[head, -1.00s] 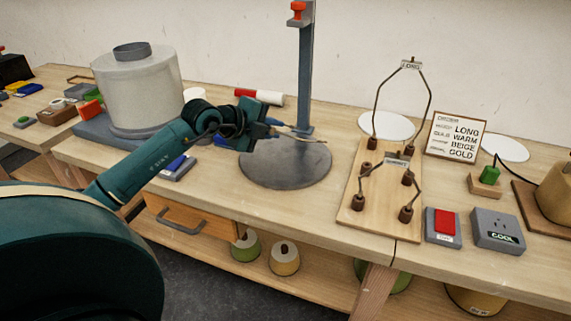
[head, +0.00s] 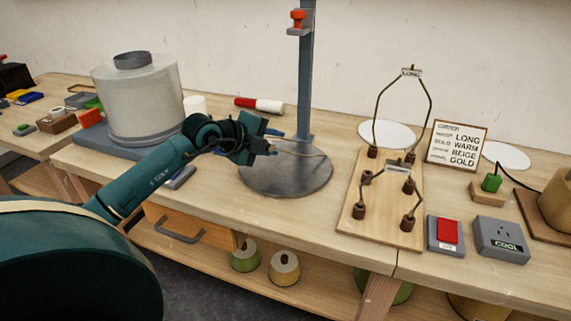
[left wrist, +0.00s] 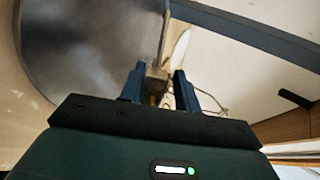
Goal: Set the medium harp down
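My left gripper (head: 274,142) is above the round grey disc (head: 290,178) at the foot of the post. A thin bent wire harp (head: 315,155) sticks out from its fingers to the right, over the disc; no label on it is readable. The left wrist view shows a small brown piece (left wrist: 157,82) between the two blue fingers, with wire curving past the right finger. Whether the harp touches the disc is unclear. A long harp (head: 430,98) and a smaller harp (head: 366,180) stand in a wooden board (head: 384,228). My right gripper is out of view.
The blue-grey post (head: 305,80) rises behind the disc. A large grey drum (head: 137,100) stands at left. A red switch (head: 447,232), a grey socket box (head: 501,240) and an order card (head: 457,145) are at right. Bare bench lies in front of the disc.

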